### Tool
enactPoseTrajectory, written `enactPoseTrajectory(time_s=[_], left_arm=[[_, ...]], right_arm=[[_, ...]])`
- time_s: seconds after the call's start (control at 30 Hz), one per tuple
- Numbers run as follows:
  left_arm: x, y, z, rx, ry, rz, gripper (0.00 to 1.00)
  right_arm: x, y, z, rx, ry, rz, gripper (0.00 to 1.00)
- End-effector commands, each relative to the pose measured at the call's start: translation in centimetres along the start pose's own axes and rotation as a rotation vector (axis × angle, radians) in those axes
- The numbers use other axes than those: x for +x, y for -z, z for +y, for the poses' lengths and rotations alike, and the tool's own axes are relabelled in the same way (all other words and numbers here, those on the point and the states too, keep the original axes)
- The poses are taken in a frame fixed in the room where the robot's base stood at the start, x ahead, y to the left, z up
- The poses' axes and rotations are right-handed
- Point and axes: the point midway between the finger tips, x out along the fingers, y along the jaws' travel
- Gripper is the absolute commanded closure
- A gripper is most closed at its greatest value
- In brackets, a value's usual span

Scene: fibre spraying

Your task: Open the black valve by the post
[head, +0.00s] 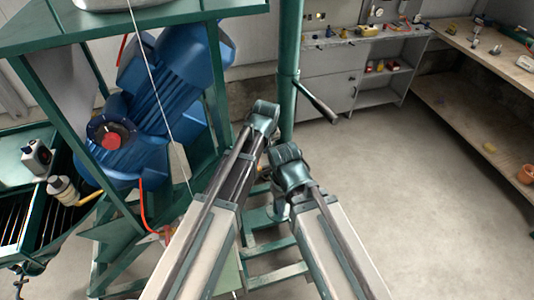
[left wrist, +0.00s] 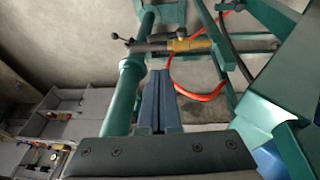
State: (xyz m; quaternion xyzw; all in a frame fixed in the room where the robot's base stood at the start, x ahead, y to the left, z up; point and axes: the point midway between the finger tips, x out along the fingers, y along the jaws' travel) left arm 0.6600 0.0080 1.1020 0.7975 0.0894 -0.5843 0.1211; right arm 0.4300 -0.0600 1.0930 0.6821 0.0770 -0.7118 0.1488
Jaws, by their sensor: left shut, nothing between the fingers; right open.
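The green post (head: 289,65) stands upright in the middle of the head view, with a black lever handle (head: 318,103) sticking out low to its right. In the left wrist view the post (left wrist: 124,92) shows with a small dark lever (left wrist: 118,39) at its side, and a grey pipe runs to a yellow fitting (left wrist: 192,43) with a dark knob. I cannot tell how far the valve is turned. My left gripper (head: 266,108) is shut and empty just left of the post; its fingers (left wrist: 161,78) point toward the pipe, apart from it. My right gripper (head: 287,154) is open, lower, in front of the post.
A blue motor (head: 165,90) sits inside a green frame (head: 60,80) on the left. An orange hose (left wrist: 195,95) loops near the fitting. A grey cabinet (head: 325,90) and a wooden workbench (head: 490,60) stand behind and right. The floor (head: 420,190) at right is mostly clear.

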Motion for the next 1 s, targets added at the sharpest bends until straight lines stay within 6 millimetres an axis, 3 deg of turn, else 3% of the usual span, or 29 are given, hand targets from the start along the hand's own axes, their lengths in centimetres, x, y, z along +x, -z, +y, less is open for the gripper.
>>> enactPoseTrajectory(time_s=[0.77,1.0], left_arm=[[10.5,-0.1,-0.1,0.001,0.000,-0.001,1.00],[13.0,-1.1,0.5,0.002,0.000,-0.001,1.00]], right_arm=[[10.0,0.6,-0.9,-0.011,-0.002,0.000,0.50],[12.6,0.7,-1.1,-0.010,-0.002,0.000,0.50]])
